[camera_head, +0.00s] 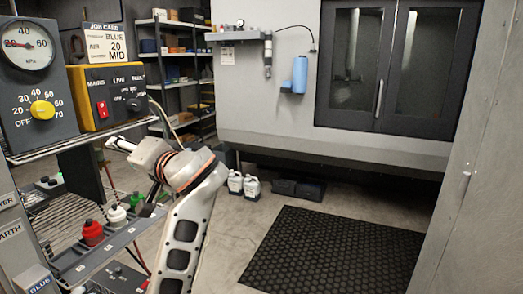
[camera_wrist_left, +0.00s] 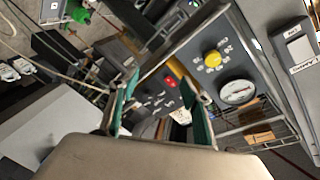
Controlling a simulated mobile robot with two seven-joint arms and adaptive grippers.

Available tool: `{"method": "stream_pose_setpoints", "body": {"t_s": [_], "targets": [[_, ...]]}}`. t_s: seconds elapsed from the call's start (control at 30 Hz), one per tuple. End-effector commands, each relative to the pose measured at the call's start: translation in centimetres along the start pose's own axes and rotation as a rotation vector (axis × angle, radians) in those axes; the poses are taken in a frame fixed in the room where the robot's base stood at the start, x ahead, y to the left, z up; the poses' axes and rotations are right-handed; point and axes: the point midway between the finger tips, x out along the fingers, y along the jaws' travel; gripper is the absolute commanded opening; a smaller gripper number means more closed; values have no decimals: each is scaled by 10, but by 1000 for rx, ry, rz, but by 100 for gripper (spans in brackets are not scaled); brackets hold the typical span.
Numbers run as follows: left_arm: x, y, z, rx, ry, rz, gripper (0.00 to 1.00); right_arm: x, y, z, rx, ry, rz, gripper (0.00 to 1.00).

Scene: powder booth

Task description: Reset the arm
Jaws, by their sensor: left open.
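My left arm rises from the bottom of the head view, and its left gripper (camera_head: 136,168) is beside the control units, above the wire shelf. In the left wrist view the left gripper (camera_wrist_left: 160,98) shows two green-padded fingers spread apart with nothing between them. Beyond the fingers are the yellow control box with its red switch (camera_wrist_left: 170,84) and the grey unit with a yellow knob (camera_wrist_left: 212,58), tilted in this view. My right gripper is in neither view.
The gauge unit (camera_head: 28,95) and yellow control box (camera_head: 108,97) stand at left. The booth (camera_head: 290,110) stands behind. A black mat (camera_head: 330,255) lies on clear floor. A grey panel (camera_head: 480,180) bounds the right.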

Motion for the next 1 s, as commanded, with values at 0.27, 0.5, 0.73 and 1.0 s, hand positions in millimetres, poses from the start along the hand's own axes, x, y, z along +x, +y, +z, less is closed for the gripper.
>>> {"method": "stream_pose_setpoints", "body": {"t_s": [0.27,0.5,0.73,1.0], "targets": [[25,165,63,84,138,267,47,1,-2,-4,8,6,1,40],[6,298,160,85,227,541,47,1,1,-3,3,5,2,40],[-47,386,280,10,257,805,47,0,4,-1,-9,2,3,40],[-129,422,421,-157,218,1054,47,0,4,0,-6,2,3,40]]}}
